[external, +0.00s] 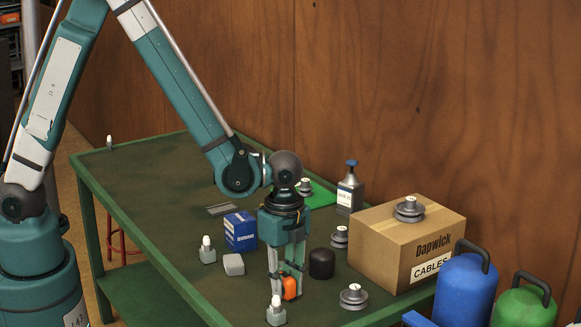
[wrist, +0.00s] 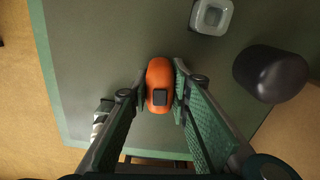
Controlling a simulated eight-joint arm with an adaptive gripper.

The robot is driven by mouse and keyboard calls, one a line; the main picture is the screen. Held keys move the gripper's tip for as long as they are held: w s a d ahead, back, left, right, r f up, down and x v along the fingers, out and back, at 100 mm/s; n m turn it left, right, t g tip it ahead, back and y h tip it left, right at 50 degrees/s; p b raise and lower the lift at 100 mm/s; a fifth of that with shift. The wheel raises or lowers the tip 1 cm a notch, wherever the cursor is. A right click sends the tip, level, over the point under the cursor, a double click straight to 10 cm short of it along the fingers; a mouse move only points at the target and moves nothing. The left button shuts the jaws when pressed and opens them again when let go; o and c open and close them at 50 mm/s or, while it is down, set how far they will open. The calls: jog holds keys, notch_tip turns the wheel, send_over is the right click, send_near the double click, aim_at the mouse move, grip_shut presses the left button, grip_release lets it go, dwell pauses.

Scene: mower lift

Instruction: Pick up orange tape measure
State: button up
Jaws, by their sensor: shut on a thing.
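The orange tape measure (external: 289,287) is between the fingers of my gripper (external: 284,279), low over the green table near its front edge. In the wrist view the tape measure (wrist: 160,84) is orange with a dark square on it. My gripper (wrist: 158,95) is shut on it, with a finger pad against each side. I cannot tell whether it still touches the table.
A white-capped bottle (external: 276,312) stands close in front of my gripper. A black cylinder (external: 321,264), a grey block (external: 233,264) and a blue box (external: 240,231) are nearby. A cardboard box (external: 385,250) stands at right.

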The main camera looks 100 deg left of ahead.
aim_at(285, 275)
jog(key=shift+r, duration=0.15)
jog(key=shift+r+p, duration=0.75)
jog(key=shift+r, duration=4.1)
